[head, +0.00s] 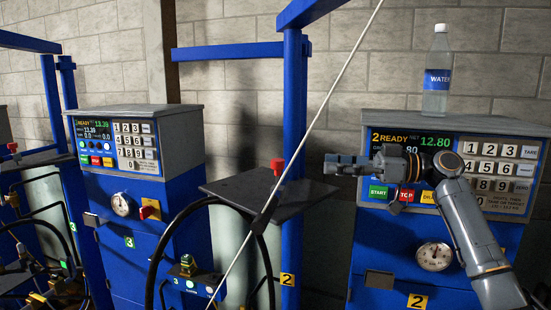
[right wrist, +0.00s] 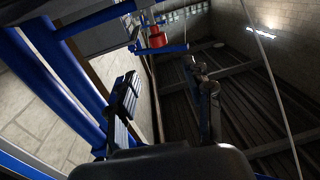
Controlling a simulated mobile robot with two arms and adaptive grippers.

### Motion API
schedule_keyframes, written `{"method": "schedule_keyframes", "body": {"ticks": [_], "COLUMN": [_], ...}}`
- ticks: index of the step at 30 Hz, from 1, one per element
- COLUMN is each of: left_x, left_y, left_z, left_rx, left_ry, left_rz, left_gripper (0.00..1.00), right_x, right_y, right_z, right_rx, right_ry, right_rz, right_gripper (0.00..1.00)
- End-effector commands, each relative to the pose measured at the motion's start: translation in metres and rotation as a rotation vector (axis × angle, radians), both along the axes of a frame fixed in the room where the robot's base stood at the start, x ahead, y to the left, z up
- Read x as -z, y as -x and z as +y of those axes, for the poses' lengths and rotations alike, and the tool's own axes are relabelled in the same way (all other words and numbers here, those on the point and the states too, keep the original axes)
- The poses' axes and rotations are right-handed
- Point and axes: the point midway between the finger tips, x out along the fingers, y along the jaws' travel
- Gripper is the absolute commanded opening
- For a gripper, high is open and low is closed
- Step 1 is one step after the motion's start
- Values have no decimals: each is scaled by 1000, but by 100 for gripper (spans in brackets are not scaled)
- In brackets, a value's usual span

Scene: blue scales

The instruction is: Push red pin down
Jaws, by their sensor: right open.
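The red pin (head: 278,166) stands up from the dark plate (head: 262,192) of station 2, beside the blue post. My right gripper (head: 330,164) is at about the pin's height in the head view, to its right and in front of the station's control panel. It points left toward the pin with a gap between them. In the right wrist view the two fingers of my right gripper (right wrist: 163,98) are spread apart with nothing between them. A red part (right wrist: 157,38), seemingly the pin, shows beyond them. My left gripper is not in view.
The panel of machine 2 (head: 455,155) is close behind my right gripper and arm. A water bottle (head: 437,75) stands on top of it. A thin pale rod (head: 333,85) crosses diagonally near the plate. Another red pin (head: 13,147) is at far left.

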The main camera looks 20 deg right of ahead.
Motion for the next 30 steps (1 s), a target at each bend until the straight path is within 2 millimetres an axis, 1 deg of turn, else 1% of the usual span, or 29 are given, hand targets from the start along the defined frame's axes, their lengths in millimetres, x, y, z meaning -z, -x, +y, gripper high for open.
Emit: {"method": "schedule_keyframes", "body": {"ticks": [1,6,12,15,18,21,30], "left_x": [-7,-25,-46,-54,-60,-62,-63], "left_y": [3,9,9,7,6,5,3], "left_z": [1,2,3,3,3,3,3], "left_rx": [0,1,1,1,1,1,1], "left_ry": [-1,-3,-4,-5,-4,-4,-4], "left_rz": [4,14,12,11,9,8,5], "left_gripper": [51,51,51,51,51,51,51], "right_x": [-3,-5,-5,-4,-3,-1,1], "right_y": [-4,-21,-42,-50,-56,-60,-62], "right_z": [9,40,76,90,101,107,110], "right_rx": [-3,-4,-2,0,0,2,2], "right_ry": [0,-1,-2,-1,-2,-2,-1], "right_rz": [2,4,5,4,4,3,3], "right_gripper": [51,51,51,51,51,51,51]}}
